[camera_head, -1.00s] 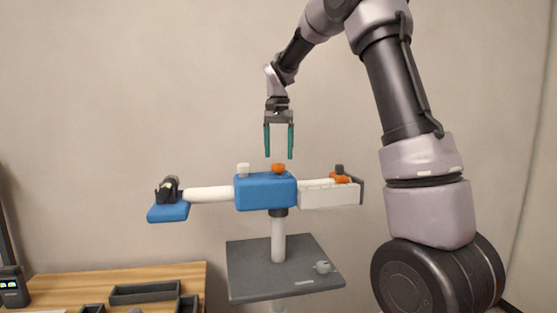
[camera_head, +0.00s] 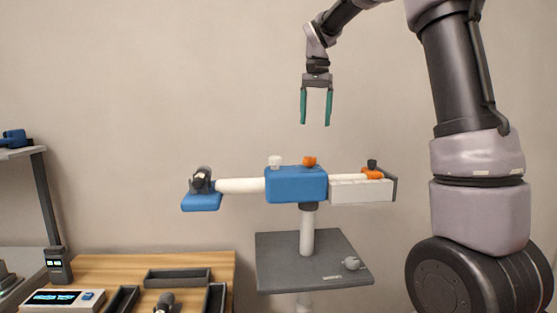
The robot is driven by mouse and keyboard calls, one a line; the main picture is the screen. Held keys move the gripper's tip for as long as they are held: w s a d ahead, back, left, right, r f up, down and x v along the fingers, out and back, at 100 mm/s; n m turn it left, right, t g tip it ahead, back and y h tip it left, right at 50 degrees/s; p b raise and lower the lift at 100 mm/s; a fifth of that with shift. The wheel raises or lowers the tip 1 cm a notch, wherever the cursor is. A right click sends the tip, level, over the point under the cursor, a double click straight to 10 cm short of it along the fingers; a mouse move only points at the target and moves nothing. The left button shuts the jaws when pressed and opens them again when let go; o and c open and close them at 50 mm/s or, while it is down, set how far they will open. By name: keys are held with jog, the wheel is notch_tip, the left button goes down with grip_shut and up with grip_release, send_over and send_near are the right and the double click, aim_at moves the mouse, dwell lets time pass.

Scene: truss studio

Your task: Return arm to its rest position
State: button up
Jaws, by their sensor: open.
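My gripper (camera_head: 316,122) hangs with its two green fingers pointing down. The fingers stand apart with nothing between them. It is in the air above the blue block (camera_head: 296,184) of a truss-like assembly, clear of it. An orange knob (camera_head: 309,161) and a white knob (camera_head: 275,162) sit on top of the block. My arm comes down from the upper right; its upper links run out of the top of the view.
The assembly stands on a post over a grey plate (camera_head: 290,280). A white bar (camera_head: 240,186) reaches left to a blue pad (camera_head: 201,202); a white segmented box (camera_head: 360,191) is on the right. Lower left, a wooden table (camera_head: 110,267) holds grey trays (camera_head: 178,278). The wall behind is bare.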

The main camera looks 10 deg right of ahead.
jog(key=s+d+r+n+t+y, duration=0.1)
jog(key=s+d+r+t, duration=0.15)
jog(key=s, duration=1.05)
jog(key=s+d+f+n+t, duration=0.1)
jog(key=s+f+t, duration=0.3)
jog(key=s, duration=0.9)
notch_tip(320, 180, down, 2)
jog(key=shift+s+d+f+y, duration=0.1)
jog(key=shift+s+d+y, duration=0.1)
jog(key=shift+d+y, duration=0.3)
